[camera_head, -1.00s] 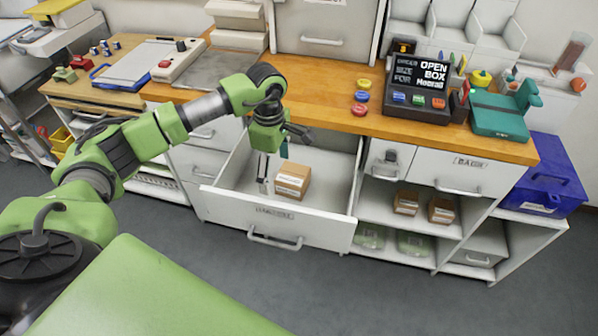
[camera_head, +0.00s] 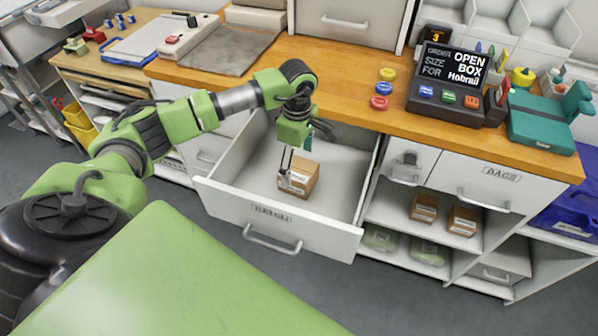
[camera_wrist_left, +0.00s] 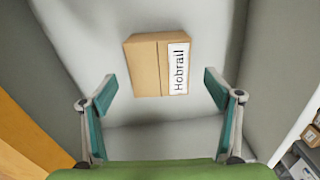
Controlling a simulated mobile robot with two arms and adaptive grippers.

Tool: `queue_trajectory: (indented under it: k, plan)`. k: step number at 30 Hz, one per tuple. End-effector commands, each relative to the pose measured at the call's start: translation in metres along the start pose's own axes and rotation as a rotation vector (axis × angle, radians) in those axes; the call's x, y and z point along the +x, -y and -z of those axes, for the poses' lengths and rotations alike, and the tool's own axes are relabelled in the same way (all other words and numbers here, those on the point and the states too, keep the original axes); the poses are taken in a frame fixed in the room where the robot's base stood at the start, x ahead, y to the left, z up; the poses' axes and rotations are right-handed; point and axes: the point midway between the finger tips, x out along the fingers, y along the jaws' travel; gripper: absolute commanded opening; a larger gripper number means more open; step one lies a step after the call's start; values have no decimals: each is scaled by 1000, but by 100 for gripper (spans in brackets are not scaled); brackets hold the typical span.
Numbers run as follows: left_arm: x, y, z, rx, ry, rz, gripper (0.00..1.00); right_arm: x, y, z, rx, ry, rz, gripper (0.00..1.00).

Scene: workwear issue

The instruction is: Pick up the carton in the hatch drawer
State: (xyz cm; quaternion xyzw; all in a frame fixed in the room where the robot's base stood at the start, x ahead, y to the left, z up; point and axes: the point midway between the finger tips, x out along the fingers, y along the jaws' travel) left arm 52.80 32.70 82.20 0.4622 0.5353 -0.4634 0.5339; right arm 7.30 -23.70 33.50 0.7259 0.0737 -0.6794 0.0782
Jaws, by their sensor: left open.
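The carton (camera_head: 299,178) is a small brown box lying in the open white hatch drawer (camera_head: 345,215). In the left wrist view the carton (camera_wrist_left: 145,68) carries a white label reading "Hobrail". My left gripper (camera_head: 286,172) reaches down into the drawer, close to the carton and partly in front of it. In the left wrist view its two teal-padded fingers (camera_wrist_left: 160,95) are spread wide, with the carton beyond and between them. Nothing is between the pads, and no contact shows. My right gripper is not in view.
The wooden counter (camera_head: 350,95) runs behind the drawer. On it a dark display (camera_head: 453,68) reads "Order size for open box Hobrail", beside coloured buttons and a teal device (camera_head: 545,122). More cartons (camera_head: 424,207) sit on the shelf to the right. Drawer walls surround the carton.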

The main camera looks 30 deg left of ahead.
Motion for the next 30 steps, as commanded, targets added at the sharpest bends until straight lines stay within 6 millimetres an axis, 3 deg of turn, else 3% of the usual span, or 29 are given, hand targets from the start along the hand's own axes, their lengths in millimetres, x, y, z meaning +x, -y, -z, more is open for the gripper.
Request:
queue_trajectory:
  k: [8, 14, 22, 27, 30]
  plan:
    - [27, 0, -2, 0, 1, 0, 82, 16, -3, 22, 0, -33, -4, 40]
    - [58, 0, -3, 0, 1, 1, 82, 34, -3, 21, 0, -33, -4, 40]
    - [59, -1, -3, 0, 0, -1, 82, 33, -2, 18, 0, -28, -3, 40]
    - [59, -1, -3, 0, 0, -1, 38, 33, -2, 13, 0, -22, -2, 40]
    - [58, -1, -3, 0, 1, -2, 35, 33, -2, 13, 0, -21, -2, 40]
